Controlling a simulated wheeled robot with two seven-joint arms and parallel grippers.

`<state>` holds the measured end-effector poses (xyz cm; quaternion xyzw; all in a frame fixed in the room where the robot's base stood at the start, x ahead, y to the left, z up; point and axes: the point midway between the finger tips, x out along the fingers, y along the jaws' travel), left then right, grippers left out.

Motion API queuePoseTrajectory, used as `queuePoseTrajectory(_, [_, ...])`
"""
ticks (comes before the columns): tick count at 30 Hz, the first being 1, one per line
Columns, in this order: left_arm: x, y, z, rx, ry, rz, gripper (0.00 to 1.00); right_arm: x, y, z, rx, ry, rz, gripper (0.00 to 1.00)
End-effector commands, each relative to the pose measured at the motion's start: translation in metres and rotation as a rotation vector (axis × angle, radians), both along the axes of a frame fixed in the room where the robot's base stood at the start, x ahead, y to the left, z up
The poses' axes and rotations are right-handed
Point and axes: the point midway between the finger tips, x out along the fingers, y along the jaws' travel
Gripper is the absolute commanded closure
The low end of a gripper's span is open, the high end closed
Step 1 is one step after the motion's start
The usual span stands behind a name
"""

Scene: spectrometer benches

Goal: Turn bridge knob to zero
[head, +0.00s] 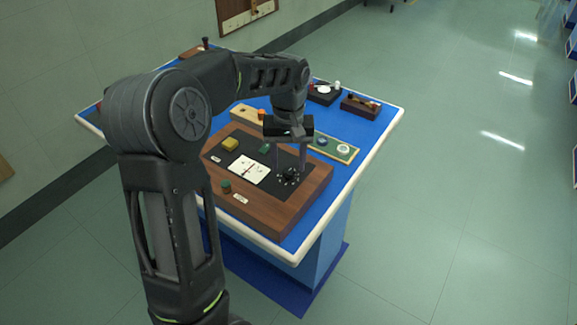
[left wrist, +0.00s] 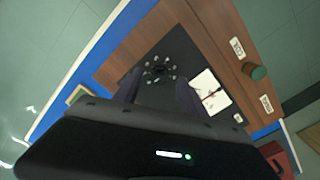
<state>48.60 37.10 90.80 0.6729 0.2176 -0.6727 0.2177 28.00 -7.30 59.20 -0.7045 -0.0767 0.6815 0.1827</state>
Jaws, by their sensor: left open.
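The bridge knob (head: 289,175) is a small black dial ringed by pale dots on the black panel of a wooden bridge box (head: 265,208). In the left wrist view the knob (left wrist: 159,70) lies just beyond the fingertips. My left gripper (head: 289,168) points down at the knob, its fingers apart and empty. In the left wrist view its fingers (left wrist: 159,88) stand on either side below the knob. I cannot tell whether a fingertip touches it. A white meter card with a red needle (head: 250,169) sits left of the knob. My right gripper is not in view.
The box stands on a blue bench (head: 365,133) with a pale edge. A board with round parts (head: 343,149) and small dark boxes (head: 360,106) lie behind. The floor at right is clear.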

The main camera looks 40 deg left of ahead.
Motion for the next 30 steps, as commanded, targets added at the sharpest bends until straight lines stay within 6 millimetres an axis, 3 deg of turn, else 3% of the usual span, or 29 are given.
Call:
queuePoseTrajectory(6, [0.001,0.000,0.038,0.000,-0.004,0.000,0.51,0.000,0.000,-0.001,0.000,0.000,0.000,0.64])
queuePoseTrajectory(11, [0.001,0.000,0.054,0.000,-0.002,0.000,0.51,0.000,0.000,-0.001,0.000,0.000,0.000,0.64])
queuePoseTrajectory(30, [0.000,0.000,0.057,0.000,0.000,0.000,0.51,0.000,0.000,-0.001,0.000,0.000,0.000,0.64])
